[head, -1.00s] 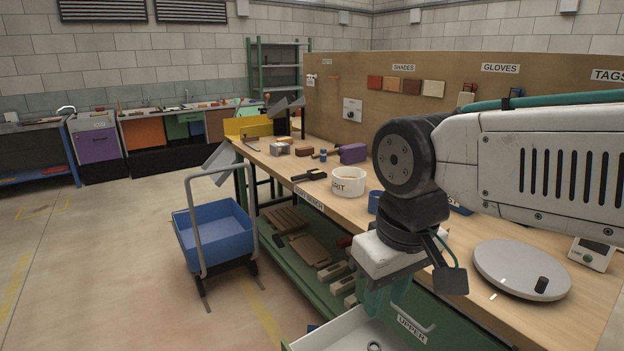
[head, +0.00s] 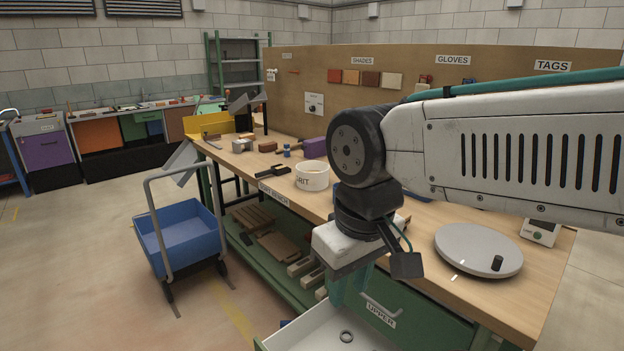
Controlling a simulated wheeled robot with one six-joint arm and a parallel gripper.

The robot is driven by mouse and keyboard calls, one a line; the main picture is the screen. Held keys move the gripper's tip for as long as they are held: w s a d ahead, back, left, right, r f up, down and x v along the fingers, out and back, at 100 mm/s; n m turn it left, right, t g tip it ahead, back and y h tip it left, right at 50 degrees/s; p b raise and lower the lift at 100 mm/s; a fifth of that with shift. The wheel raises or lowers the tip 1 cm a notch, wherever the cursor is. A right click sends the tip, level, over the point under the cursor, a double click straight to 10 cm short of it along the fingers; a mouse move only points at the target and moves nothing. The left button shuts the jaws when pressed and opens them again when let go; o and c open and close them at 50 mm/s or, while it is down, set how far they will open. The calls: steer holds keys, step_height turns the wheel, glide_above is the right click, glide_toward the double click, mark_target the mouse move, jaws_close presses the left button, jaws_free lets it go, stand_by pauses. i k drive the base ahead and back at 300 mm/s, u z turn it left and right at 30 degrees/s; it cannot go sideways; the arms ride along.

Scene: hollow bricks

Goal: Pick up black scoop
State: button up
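The black scoop (head: 272,171) lies on the wooden bench top, left of the white pot with lettering (head: 312,176). It is small in view, with a dark handle on one side. My gripper (head: 352,288) hangs from the arm's wrist, nearer to me and lower right of the scoop in the picture, over the open drawer. It is well apart from the scoop. Its teal fingers point down, partly hidden by the wrist, and I cannot make out a gap between them. Nothing is seen held.
The open white drawer (head: 318,334) juts from the bench front and holds a ring (head: 346,336). A grey turntable (head: 478,246) stands at the bench's right. A blue cart (head: 180,240) stands left of the bench. Floor at the left front is clear.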

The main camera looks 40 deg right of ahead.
mark_target(278, 170)
steer(key=u, duration=0.5)
steer(key=k, duration=0.6)
steer(key=u, duration=0.55)
steer(key=i, duration=1.8)
steer(key=z, duration=0.7)
steer(key=i, duration=1.9)
steer(key=z, duration=1.1)
steer(key=i, duration=0.9)
steer(key=z, duration=0.4)
